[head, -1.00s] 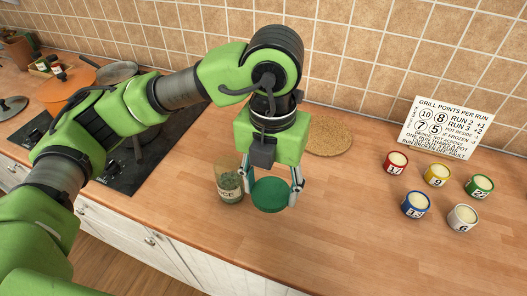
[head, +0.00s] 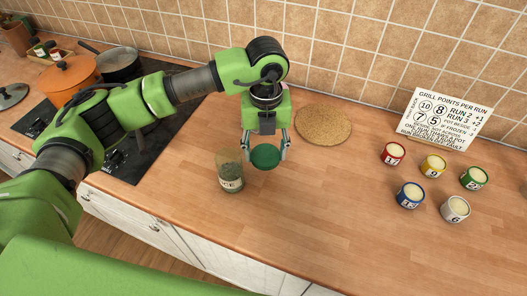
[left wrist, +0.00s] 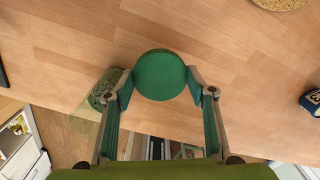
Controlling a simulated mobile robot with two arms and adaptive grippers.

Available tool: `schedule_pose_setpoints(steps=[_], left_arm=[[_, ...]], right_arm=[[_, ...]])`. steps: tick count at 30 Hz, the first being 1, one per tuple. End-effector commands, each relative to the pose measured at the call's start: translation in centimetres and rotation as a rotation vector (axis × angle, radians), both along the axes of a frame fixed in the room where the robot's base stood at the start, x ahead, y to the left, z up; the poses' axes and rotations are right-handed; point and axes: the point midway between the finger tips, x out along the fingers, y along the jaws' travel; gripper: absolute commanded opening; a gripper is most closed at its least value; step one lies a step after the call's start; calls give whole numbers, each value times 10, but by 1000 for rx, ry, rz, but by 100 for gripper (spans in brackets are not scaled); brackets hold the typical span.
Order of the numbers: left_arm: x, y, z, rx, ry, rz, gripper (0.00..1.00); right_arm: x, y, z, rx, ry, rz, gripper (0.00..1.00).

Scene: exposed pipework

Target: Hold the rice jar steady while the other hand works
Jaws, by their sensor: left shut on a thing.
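The rice jar (head: 230,176) is clear glass with a label ending in "CE" and stands upright on the wooden counter, left of my left gripper (head: 267,148). It also shows, tilted by perspective, in the left wrist view (left wrist: 104,92), outside the left finger. My left gripper is shut on a round green lid-like thing (head: 265,157), one finger on each side. This green disc fills the gap between the fingers in the left wrist view (left wrist: 160,75). The jar is not between the fingers. My right gripper is not in view.
A round cork mat (head: 323,125) lies behind to the right. Several coloured numbered pots (head: 433,166) and a score card (head: 441,117) are at the right. An orange pot (head: 68,79) and a pan (head: 119,64) stand on the hob. The counter's front middle is clear.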

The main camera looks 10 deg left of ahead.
Motion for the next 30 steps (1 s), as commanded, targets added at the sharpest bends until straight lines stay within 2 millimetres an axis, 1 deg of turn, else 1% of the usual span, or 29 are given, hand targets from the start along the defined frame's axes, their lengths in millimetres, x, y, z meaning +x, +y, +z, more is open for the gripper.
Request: schedule_pose_setpoints(steps=[1, 6, 9, 12, 15, 18, 23, 27, 28, 29, 30], left_arm=[[4, 3, -5, 3, 2, 1, 25], [12, 6, -15, 1, 1, 0, 25], [18, 10, -25, 2, 3, 1, 25], [16, 9, -40, 2, 5, -1, 25], [17, 8, -50, 1, 1, -1, 25], [18, 8, -54, 0, -1, -2, 25], [18, 8, -54, 0, -1, -2, 25], [17, 8, -59, 0, -1, -1, 25], [18, 8, -57, 0, -1, -1, 58], [17, 8, -57, 0, -1, -1, 66], [17, 8, -57, 0, -1, -1, 67]], right_arm=[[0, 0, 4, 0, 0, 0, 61], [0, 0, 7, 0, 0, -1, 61], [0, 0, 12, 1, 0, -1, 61], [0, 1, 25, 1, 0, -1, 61], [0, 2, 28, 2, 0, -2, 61], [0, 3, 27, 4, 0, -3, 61], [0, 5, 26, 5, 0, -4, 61], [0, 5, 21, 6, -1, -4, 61], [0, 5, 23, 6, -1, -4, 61], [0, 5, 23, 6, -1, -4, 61], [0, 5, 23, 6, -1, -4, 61]])
